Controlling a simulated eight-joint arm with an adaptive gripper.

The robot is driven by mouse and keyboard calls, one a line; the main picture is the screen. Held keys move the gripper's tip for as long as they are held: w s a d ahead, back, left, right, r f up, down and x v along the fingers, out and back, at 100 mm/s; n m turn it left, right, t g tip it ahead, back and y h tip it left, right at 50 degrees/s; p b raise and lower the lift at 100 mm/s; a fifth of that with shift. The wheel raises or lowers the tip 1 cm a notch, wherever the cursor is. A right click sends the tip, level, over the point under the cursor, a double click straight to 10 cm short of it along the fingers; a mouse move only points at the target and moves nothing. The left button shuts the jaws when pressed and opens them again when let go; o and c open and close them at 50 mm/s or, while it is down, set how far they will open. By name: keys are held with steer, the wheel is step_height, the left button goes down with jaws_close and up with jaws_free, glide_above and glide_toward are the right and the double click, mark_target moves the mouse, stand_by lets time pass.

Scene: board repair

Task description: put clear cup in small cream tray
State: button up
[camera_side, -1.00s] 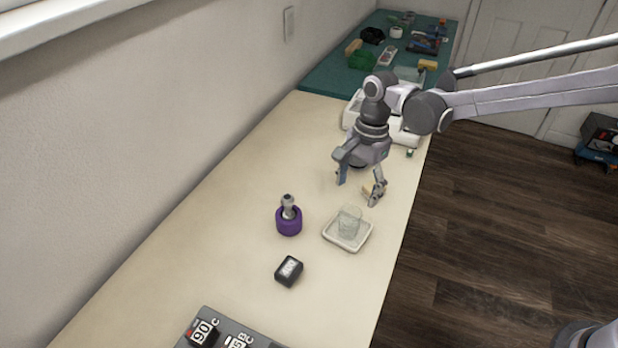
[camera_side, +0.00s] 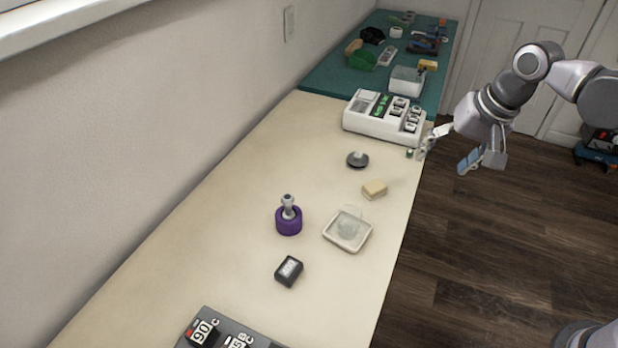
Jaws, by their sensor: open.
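The small cream tray (camera_side: 335,241) sits on the cream bench near its right edge. The clear cup (camera_side: 350,223) is inside the tray; it is faint, and I cannot tell for certain whether it stands upright or leans. My gripper (camera_side: 445,158) is open and empty. It is up and to the right of the tray, well apart from it, and shows beyond the bench's right edge against the dark floor.
A tan block (camera_side: 374,189) and a dark round knob-topped piece (camera_side: 357,160) lie behind the tray. A purple holder (camera_side: 289,221) stands left, a small black box (camera_side: 289,271) in front-left. A white station (camera_side: 375,126) stands farther back.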

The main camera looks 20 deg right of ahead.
steer(key=s+d+f+n+t+h, duration=0.1)
steer(key=s+d+n+t, duration=0.2)
steer(key=s+d+n, duration=0.3)
steer(key=shift+s+d+f, duration=0.3)
steer(key=shift+s+f, duration=0.05)
steer(key=shift+s, duration=1.2)
